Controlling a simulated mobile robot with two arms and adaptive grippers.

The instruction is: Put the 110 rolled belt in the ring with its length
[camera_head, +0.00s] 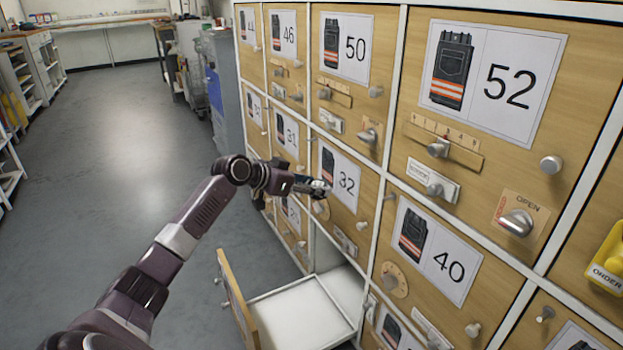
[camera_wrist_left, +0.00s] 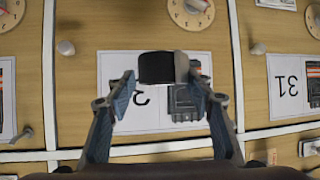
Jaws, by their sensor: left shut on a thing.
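My left gripper (camera_head: 314,187) is in front of the door labelled 32 in the head view. In the left wrist view, my left gripper (camera_wrist_left: 162,88) is shut on a small black roll (camera_wrist_left: 157,68) with a grey part at its right side, which I take for the rolled belt. Any number on it cannot be read. The roll covers part of the upside-down 32 card. No ring marked with a length can be made out in either view. My right gripper is in neither view.
A cabinet of wooden doors with number cards, knobs and latches fills the right. A yellow order bin (camera_head: 608,262) is at the right edge. The grey floor (camera_head: 130,140) at left is clear.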

